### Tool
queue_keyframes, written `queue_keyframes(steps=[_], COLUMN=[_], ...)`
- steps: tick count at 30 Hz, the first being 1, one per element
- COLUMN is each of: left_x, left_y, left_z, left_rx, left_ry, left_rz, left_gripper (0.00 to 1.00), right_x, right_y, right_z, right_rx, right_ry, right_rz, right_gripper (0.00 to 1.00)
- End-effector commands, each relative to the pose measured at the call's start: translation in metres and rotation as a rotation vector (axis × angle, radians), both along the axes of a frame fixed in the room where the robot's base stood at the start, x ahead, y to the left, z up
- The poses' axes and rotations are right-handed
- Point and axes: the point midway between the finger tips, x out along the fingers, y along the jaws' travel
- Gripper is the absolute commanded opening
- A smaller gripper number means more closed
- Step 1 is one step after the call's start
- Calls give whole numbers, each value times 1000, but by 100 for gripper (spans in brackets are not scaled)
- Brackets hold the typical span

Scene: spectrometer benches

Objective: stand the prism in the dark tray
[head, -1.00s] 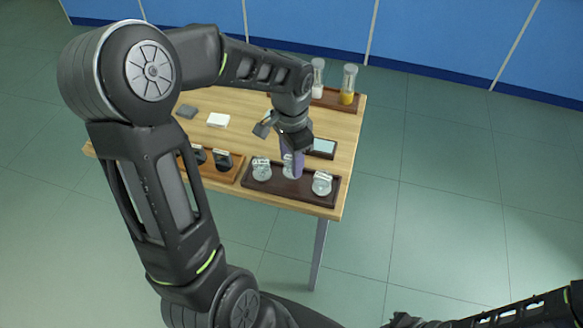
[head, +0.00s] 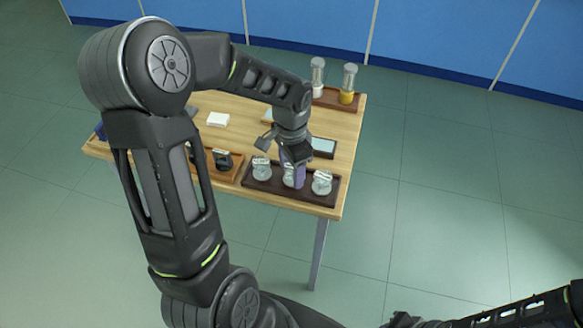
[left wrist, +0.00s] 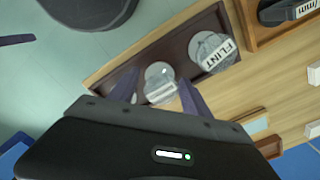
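The dark tray (head: 325,197) lies along the near right edge of the wooden table. Three clear glass pieces with pale labels stand on it: a left one (head: 262,169), a middle one (head: 288,175) and a right one (head: 322,182). My left gripper (head: 299,181) is down at the middle piece, its purple fingers partly hiding it. In the left wrist view, this prism (left wrist: 160,92) sits between the spread fingers, with a gap visible beside it. A neighbouring piece marked FLINT (left wrist: 214,52) stands apart on the tray.
An orange-brown tray (head: 232,176) with black pieces (head: 222,160) lies left of the dark tray. A dark box with a pale top (head: 323,147) lies just behind. A rear tray (head: 330,98) holds two bottles. A white block (head: 218,119) lies farther back.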

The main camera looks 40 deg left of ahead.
Motion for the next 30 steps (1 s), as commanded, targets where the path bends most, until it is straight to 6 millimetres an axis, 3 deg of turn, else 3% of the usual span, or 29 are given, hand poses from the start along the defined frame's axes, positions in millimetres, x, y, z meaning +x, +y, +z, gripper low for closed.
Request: queue_keyframes(steps=[14,20,30], left_x=[1,1,1], left_y=[0,0,0], left_z=[7,35,104], left_rx=[1,1,1], left_ry=[-3,-6,-5], left_rz=[0,1,0], left_gripper=[64,64,64], right_x=[0,0,0], right_y=[0,0,0], right_z=[3,2,0], right_rx=[0,0,0], right_ry=[0,0,0], right_rz=[0,0,0], right_gripper=[0,0,0])
